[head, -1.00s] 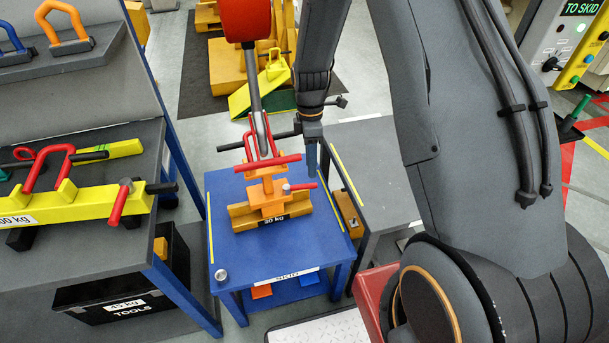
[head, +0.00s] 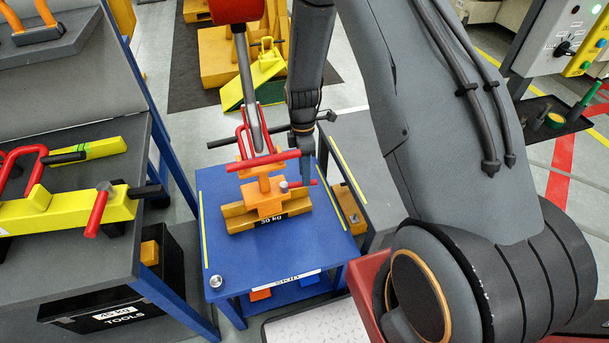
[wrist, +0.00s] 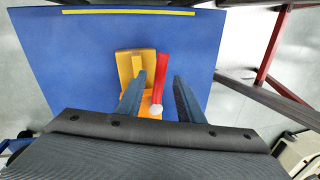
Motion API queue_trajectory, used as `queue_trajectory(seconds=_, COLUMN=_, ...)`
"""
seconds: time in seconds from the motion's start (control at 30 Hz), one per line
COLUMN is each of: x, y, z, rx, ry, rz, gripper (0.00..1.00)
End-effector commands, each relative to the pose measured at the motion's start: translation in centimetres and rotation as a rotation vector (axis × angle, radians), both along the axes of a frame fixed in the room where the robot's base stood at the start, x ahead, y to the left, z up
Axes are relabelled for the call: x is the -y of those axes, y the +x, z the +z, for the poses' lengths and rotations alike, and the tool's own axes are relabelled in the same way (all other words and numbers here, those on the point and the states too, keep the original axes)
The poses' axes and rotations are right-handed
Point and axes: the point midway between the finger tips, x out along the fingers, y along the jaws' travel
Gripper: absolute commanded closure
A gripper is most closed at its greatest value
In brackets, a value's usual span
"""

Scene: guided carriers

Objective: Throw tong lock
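The tong (head: 265,185), an orange body with a red crossbar, hangs over an orange block marked 30 kg (head: 238,218) on the blue skid table (head: 290,243). Its lock is a short red lever (head: 304,183) with a grey pivot knob, pointing right from the tong. In the wrist view the red lever (wrist: 162,72) lies between the two dark blue fingers of my gripper (wrist: 159,80). My gripper is open, with gaps on both sides of the lever. In the head view my gripper (head: 304,172) is at the lever's free end; its fingertips are partly hidden.
A grey bench (head: 90,200) with a yellow lifting beam stands left. A grey side table (head: 365,150) is close right of the skid. A red-topped hoist rod (head: 246,85) rises from the tong. A control panel (head: 570,45) stands at the upper right.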

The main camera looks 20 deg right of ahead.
Motion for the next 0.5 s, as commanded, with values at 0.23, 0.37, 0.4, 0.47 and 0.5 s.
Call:
queue_trajectory(seconds=0.23, x=-0.2, y=-0.4, z=-1.8, rx=-0.001, ry=0.000, rz=0.003, gripper=0.66)
queue_trajectory(seconds=0.37, x=-0.2, y=-0.4, z=-1.9, rx=0.000, ry=0.000, rz=0.004, gripper=0.66)
queue_trajectory(seconds=0.4, x=-0.2, y=-0.4, z=-1.9, rx=0.000, ry=0.000, rz=0.004, gripper=0.66)
queue_trajectory(seconds=0.47, x=-0.2, y=-0.4, z=-1.9, rx=0.000, ry=0.000, rz=0.004, gripper=0.66)
queue_trajectory(seconds=0.5, x=-0.2, y=-0.4, z=-1.9, rx=0.000, ry=0.000, rz=0.004, gripper=0.66)
